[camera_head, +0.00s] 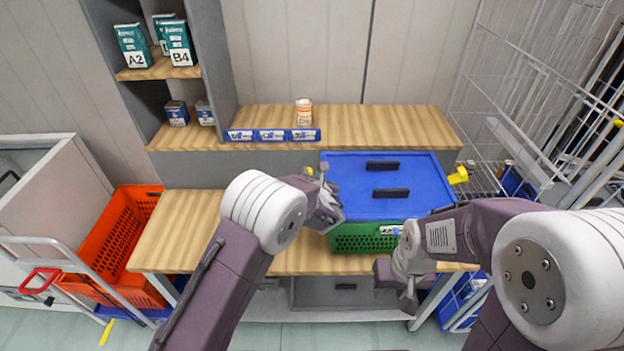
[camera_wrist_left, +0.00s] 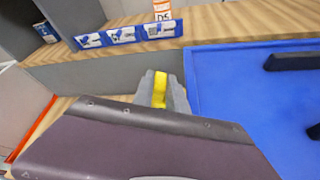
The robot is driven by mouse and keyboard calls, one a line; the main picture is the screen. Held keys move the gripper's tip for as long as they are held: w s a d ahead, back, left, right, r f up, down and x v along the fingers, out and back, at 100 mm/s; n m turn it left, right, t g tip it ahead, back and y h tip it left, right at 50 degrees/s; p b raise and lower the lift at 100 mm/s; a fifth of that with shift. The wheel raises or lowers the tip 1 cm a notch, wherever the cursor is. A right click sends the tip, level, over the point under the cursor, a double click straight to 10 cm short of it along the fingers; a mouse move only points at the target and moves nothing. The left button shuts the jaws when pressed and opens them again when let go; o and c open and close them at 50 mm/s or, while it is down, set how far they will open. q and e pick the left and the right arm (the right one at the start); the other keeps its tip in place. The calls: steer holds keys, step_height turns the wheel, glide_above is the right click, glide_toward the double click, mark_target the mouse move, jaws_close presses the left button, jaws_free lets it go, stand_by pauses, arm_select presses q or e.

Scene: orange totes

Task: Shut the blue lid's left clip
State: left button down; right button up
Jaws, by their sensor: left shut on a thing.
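The blue lid (camera_head: 350,175) lies on a green crate (camera_head: 358,243) on the wooden table and carries two black handles. It also shows in the left wrist view (camera_wrist_left: 225,75). My left gripper (camera_head: 324,178) is at the lid's left edge. In the left wrist view the yellow left clip (camera_wrist_left: 160,88) sits between the fingers of my left gripper (camera_wrist_left: 161,80), which is shut on it. In the head view the clip is mostly hidden by the gripper. A yellow right clip (camera_head: 458,176) sticks out at the lid's right edge. My right gripper (camera_head: 408,298) hangs in front of the table; its fingers are unclear.
A raised wooden shelf (camera_head: 380,118) behind the crate holds a small jar (camera_head: 304,112) and blue label strips (camera_head: 272,135). An orange tote (camera_head: 120,240) stands left of the table (camera_head: 180,230). A wire rack (camera_head: 520,100) is at the right.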

arm_select(q)
steer(key=a+f+n+h+b, duration=0.1)
steer(key=n+b, duration=0.1)
steer(key=b, duration=0.6)
steer(key=f+n+h+b, duration=0.2)
steer(key=b, duration=0.7)
steer(key=a+f+n+h+b, duration=0.1)
steer(key=f+n+b, duration=0.1)
steer(key=b, duration=0.6)
steer(key=shift+a+n+h+b, duration=0.35)
steer(key=shift+n+h+b, duration=0.05)
steer(key=shift+d+f+n+t+h+b, duration=0.6)
steer(key=shift+n+b, duration=1.05)
steer(key=shift+b, duration=1.85)
steer(key=shift+d+f+n+t+h+b, duration=0.15)
steer(key=shift+f+n+t+h+b, duration=0.45)
steer(key=shift+n+b, duration=1.95)
steer(key=shift+d+f+n+t+h+b, duration=0.35)
steer(key=shift+f+n+h+b, duration=0.55)
steer(key=shift+b, duration=3.55)
steer(key=shift+r, duration=0.1)
steer(key=c, duration=1.3)
jaws_free()
